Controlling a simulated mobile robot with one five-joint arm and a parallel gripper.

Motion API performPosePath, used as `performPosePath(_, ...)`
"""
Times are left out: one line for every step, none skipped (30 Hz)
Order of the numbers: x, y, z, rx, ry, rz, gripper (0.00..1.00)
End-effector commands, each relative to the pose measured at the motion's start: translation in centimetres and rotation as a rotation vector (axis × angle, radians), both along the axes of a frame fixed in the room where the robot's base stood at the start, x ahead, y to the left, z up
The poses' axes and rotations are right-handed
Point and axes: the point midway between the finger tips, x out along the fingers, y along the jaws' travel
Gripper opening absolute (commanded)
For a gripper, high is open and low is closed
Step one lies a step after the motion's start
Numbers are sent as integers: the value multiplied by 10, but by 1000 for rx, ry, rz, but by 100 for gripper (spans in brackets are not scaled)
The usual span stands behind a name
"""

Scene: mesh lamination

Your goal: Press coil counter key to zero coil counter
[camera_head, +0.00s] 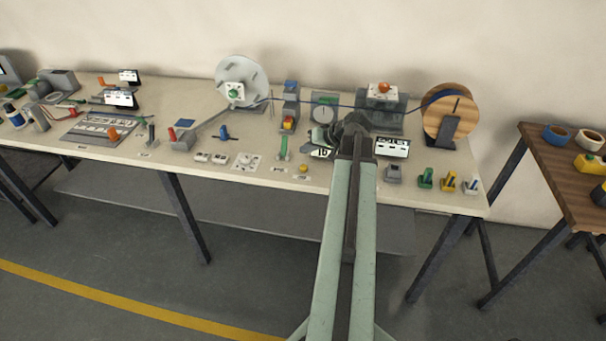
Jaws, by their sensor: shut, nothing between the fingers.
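My arm reaches from the bottom edge to the workbench, and my gripper (350,120) is shut and empty over its right half. A small dark unit with large white digits (320,152) lies just left of my gripper, partly covered by it. A white display panel with dark markings (391,147) stands just right of my arm. I cannot tell which of these is the coil counter. A round yellow button (303,168) sits near the front edge, left of my arm. The counter key cannot be made out for certain, and my gripper hides part of this area.
The workbench (350,185) carries a grey disc (240,80) and a wooden reel (450,112), with a blue strand between them. A grey box with a red button (383,90) stands behind my gripper. Green, yellow and white clamps (448,182) stand front right. A wooden table (560,170) is at right.

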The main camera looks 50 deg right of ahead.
Motion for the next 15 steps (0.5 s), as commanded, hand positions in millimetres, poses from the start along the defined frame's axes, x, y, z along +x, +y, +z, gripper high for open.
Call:
performPosePath(0, 0, -17, 0, 0, 0, 0)
performPosePath(0, 0, -21, 0, 0, 0, 0)
performPosePath(0, 0, -27, 0, 0, 0, 0)
performPosePath(0, 0, -32, 0, 0, 0, 0)
performPosePath(0, 0, -36, 0, 0, 0, 0)
performPosePath(0, 0, -40, 0, 0, 0, 0)
performPosePath(0, 0, -43, 0, 0, 0, 0)
performPosePath(0, 0, -45, 0, 0, 0, 0)
performPosePath(0, 0, -47, 0, 0, 0, 0)
performPosePath(0, 0, -48, 0, 0, 0, 0)
performPosePath(0, 0, -48, 0, 0, 0, 0)
performPosePath(0, 0, -48, -1, 0, 1, 0)
performPosePath(0, 0, -48, -1, 0, 1, 0)
performPosePath(0, 0, -48, 0, 1, 1, 0)
performPosePath(0, 1, -47, 0, 1, 1, 0)
